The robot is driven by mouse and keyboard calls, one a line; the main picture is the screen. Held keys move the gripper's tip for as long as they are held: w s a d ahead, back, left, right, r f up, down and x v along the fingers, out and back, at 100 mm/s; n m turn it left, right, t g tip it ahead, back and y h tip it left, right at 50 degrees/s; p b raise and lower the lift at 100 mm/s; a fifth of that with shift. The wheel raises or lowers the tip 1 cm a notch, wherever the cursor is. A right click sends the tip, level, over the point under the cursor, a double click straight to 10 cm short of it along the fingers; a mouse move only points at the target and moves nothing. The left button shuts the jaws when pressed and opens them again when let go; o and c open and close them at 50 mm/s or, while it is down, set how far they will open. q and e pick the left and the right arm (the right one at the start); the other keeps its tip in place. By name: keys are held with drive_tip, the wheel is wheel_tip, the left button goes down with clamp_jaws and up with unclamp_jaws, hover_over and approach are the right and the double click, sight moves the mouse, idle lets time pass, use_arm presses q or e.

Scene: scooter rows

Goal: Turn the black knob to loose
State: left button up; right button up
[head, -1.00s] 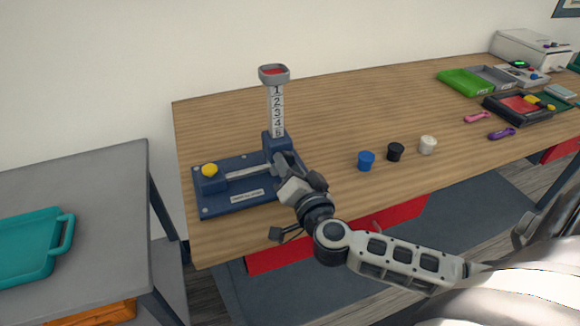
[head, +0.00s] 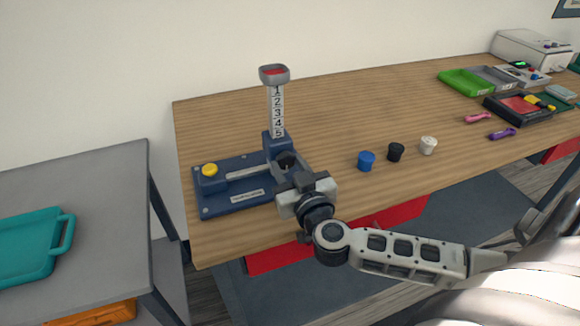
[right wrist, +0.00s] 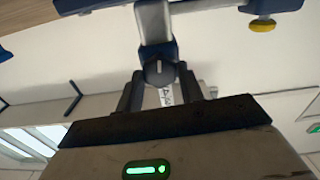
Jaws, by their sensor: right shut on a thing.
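A blue fixture (head: 236,202) stands on the wooden table, with an upright post (head: 277,112) numbered 1 to 5 and a small grey cup with red inside (head: 274,75) on top. The black knob (head: 286,160) is on the post's base, facing my right gripper (head: 288,170). In the right wrist view the black knob (right wrist: 160,73) sits between the two fingers of my right gripper (right wrist: 160,84), which is shut on it. A pale pointer line on the knob runs up and down in that picture. My left gripper is not in view.
A yellow knob (head: 209,170) is on the fixture's left end. Blue (head: 366,161), black (head: 396,152) and white (head: 428,145) cups stand to the right. A grey side table (head: 110,190) holds a teal tray (head: 66,235).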

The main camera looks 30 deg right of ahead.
drive_tip(key=shift+n, duration=0.6)
drive_tip(key=shift+f, duration=0.1)
drive_tip(key=o, duration=1)
drive_tip(key=shift+s, duration=0.1)
drive_tip(key=v, duration=1.5)
drive_tip(key=shift+s+b, duration=0.4)
drive_tip(key=shift+s, duration=0.05)
